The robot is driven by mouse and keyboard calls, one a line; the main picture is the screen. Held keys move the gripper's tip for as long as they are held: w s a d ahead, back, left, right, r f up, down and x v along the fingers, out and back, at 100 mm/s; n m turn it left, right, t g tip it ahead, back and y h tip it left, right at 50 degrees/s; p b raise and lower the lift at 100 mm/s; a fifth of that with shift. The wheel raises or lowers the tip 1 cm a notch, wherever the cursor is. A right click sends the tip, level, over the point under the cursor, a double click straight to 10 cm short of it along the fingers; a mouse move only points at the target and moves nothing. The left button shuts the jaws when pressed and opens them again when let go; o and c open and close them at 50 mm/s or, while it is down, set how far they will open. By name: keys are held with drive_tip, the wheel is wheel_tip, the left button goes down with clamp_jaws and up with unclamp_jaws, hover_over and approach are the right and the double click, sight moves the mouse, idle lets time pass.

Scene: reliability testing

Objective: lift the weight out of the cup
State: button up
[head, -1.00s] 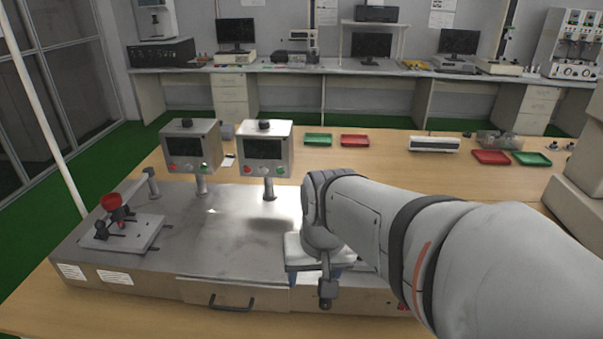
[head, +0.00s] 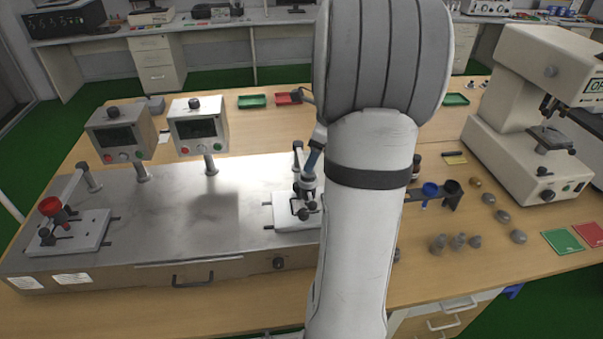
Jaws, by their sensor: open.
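A red cup (head: 50,206) sits on the dark fixture of the left test station. A blue cup (head: 430,190) sits in a dark holder (head: 412,195) right of my arm. Another, black cup (head: 452,187) stands at the holder's right end. I cannot see into the cups, so I cannot tell which holds a weight. Several grey weights stand on the table, one of them a loose weight (head: 438,243) in front of the holder. My gripper (head: 313,158) shows only in part, as a bluish finger left of my arm, above the right station's fixture. My arm hides the rest.
The steel bench unit (head: 215,205) carries two display boxes, one of them a right box (head: 197,122). A white plate (head: 290,212) lies under the right fixture. A white microscope-like instrument (head: 520,120) stands at right. Green and red mats (head: 562,241) lie at front right.

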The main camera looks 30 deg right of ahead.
drive_tip(key=x, duration=0.4)
drive_tip(key=shift+f+p, duration=0.35)
drive_tip(key=shift+f, duration=0.1)
drive_tip(key=c, duration=1.3)
